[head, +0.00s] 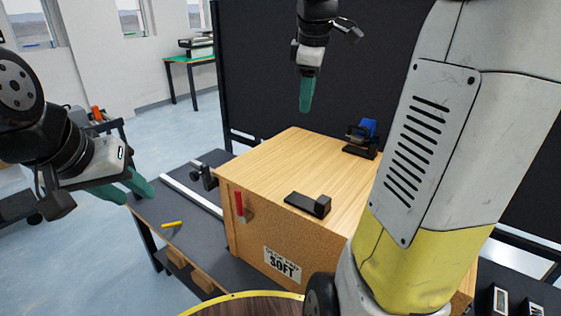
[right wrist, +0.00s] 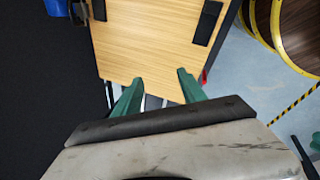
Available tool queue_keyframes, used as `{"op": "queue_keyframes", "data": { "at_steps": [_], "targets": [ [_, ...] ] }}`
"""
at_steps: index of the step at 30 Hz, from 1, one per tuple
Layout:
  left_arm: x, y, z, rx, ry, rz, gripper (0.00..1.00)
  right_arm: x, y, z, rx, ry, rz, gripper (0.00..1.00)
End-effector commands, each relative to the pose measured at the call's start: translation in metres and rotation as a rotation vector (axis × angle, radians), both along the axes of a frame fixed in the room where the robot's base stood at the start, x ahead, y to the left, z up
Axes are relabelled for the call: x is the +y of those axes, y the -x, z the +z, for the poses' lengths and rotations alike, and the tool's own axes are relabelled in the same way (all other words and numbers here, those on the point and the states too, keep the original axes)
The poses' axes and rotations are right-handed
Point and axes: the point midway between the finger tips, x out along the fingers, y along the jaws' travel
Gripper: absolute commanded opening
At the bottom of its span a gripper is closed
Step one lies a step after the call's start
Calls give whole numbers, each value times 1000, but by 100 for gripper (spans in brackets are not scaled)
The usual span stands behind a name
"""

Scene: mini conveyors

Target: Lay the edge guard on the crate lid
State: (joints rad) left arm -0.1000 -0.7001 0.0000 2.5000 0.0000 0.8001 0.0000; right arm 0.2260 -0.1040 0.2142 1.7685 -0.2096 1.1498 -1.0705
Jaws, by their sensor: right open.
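The wooden crate's light lid (head: 300,160) is flat, and its front side carries a label reading "SOFT". A black angled piece (head: 303,203), which looks like the edge guard, lies on the lid by the front edge, with a raised block at its right end. The right wrist view shows it as a dark strip (right wrist: 207,22) on the lid (right wrist: 150,40). My right gripper (head: 306,110) is above the lid's far side, pointing down and empty; its open fingers show in the right wrist view (right wrist: 161,78). My left gripper (head: 132,190) is open and empty, left of the crate.
A black and blue device (head: 362,138) stands at the lid's back edge. A red-handled clamp (head: 240,206) is on the crate's front side. A yellow object (head: 171,224) lies on the dark bench (head: 180,240). My large arm link covers the right of the head view.

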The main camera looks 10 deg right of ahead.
Motion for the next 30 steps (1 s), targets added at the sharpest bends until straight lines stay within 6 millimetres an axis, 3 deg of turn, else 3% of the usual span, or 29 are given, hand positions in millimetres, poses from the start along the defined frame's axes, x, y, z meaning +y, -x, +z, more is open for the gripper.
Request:
{"op": "queue_keyframes", "data": {
  "at_steps": [1,6,12,18,30],
  "targets": [
    [0,0,0,0,0,0,36,17,28,-3,-40,-57,-103,49],
    [0,0,0,0,0,0,36,55,105,-33,-132,-324,-487,49],
    [0,0,0,0,0,0,36,81,162,-73,-145,-586,-796,49],
    [0,0,0,0,0,0,36,88,178,-87,-133,-674,-900,49],
    [0,0,0,0,0,0,36,88,178,-87,-133,-672,-900,49]
  ]
}}
